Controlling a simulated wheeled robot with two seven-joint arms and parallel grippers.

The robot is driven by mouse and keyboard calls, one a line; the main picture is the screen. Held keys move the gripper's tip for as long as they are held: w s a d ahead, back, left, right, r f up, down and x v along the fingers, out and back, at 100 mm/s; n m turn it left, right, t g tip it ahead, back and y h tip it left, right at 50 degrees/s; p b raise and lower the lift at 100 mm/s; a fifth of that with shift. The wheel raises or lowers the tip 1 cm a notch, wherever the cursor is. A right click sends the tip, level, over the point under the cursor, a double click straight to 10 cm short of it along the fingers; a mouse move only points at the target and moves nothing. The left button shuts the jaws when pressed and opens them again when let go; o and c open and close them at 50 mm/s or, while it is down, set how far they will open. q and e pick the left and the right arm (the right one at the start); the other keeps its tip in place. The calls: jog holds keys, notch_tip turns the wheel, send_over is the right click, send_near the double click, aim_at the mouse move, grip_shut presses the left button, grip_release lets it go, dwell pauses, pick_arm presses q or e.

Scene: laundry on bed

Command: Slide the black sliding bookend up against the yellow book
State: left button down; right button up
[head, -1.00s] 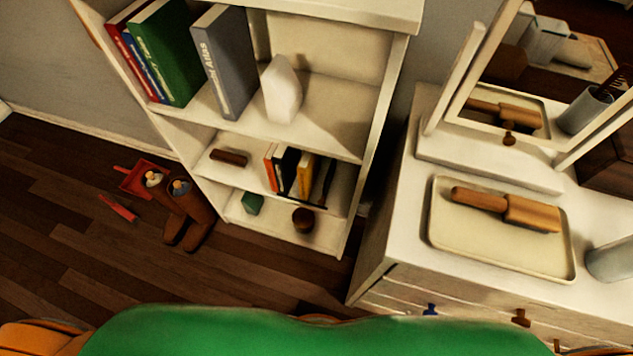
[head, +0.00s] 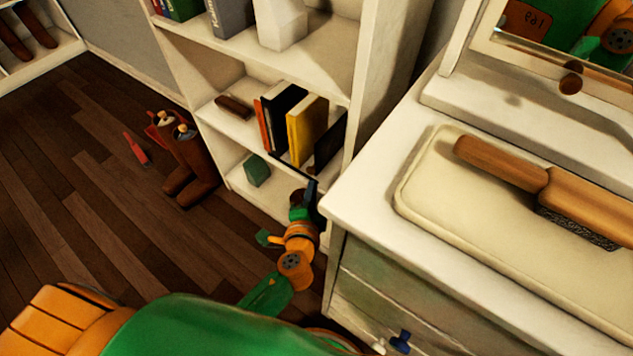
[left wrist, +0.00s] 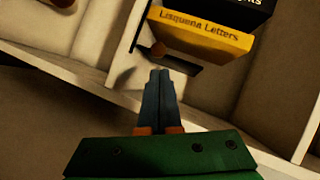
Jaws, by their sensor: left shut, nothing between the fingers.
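The black sliding bookend (head: 330,143) stands on the middle shelf, to the right of the yellow book (head: 307,130), with a narrow gap seeming to lie between them. In the left wrist view the yellow book (left wrist: 200,32) shows its lettered spine, and the dark bookend (left wrist: 183,63) is partly visible below it. My left gripper (head: 311,188) is at the front of the shelf, just below the bookend in the picture. In the left wrist view its fingers (left wrist: 160,76) are shut and empty, pointing toward the bookend; contact cannot be told. My right gripper is out of view.
A black book (head: 283,112) and an orange book (head: 263,125) stand left of the yellow book. The white bookcase's right side panel (head: 375,75) and the dresser (head: 345,205) are close on the right. A green object (head: 257,170) sits on the shelf below.

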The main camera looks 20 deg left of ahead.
aim_at(317, 167)
pick_arm(q)
jog(key=x, duration=0.4)
jog(key=shift+w+f+b, duration=0.15)
jog(key=shift+w+b, duration=0.05)
jog(key=shift+b, duration=0.2)
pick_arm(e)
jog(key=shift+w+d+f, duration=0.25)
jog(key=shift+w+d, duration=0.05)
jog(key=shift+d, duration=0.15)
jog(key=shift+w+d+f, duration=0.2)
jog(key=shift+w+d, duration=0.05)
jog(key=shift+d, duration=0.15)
pick_arm(q)
jog(key=a, duration=0.1)
jog(key=w+a, duration=0.1)
jog(key=a, duration=0.2)
jog(key=shift+w+a, duration=0.25)
jog(key=shift+w, duration=0.05)
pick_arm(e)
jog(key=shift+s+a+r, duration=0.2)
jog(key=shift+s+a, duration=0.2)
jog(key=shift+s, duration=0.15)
